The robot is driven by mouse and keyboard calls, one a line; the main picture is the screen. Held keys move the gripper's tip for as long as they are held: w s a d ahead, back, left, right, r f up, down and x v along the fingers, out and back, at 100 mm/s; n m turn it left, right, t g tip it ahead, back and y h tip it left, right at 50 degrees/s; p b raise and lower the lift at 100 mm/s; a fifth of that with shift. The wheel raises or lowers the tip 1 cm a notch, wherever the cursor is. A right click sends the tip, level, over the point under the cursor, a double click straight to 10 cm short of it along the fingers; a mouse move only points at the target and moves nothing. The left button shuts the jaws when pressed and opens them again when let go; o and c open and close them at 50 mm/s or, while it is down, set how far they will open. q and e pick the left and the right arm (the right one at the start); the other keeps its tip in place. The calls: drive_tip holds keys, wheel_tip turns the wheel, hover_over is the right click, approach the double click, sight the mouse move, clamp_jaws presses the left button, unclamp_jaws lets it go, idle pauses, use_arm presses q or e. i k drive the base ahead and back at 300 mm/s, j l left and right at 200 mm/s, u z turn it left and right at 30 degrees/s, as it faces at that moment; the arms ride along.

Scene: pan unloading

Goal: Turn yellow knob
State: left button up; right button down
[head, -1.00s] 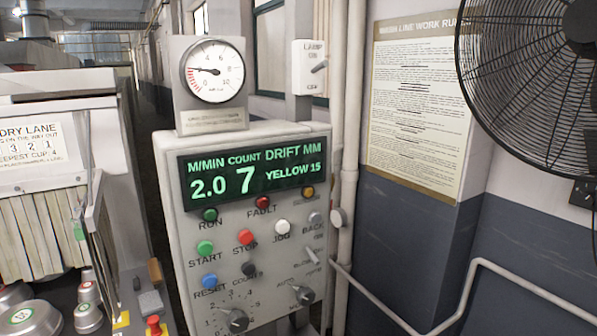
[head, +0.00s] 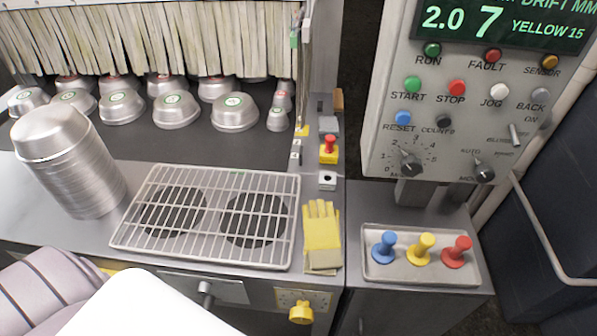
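A yellow knob (head: 301,313) sits on a pale dial plate (head: 292,297) on the front face of the metal counter, near the bottom edge of the head view. The plate's markings are too small to read. A yellow peg-like handle (head: 424,247) stands upright in a grey tray at the right, between a blue one (head: 384,247) and a red one (head: 457,251). Neither of my grippers is in view. A white rounded part at the bottom left looks like part of my own body.
A wire grate (head: 208,217) lies on the counter, with yellow gloves (head: 321,234) beside it. A stack of metal pans (head: 68,160) stands at the left. The control panel (head: 455,130) rises above the tray at the right; its display reads 2.0, 7, YELLOW 15.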

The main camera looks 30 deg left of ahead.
sight(300, 313)
drive_tip(key=k+u, duration=0.1)
drive_tip(key=u, duration=0.65)
drive_tip(key=k, duration=0.15)
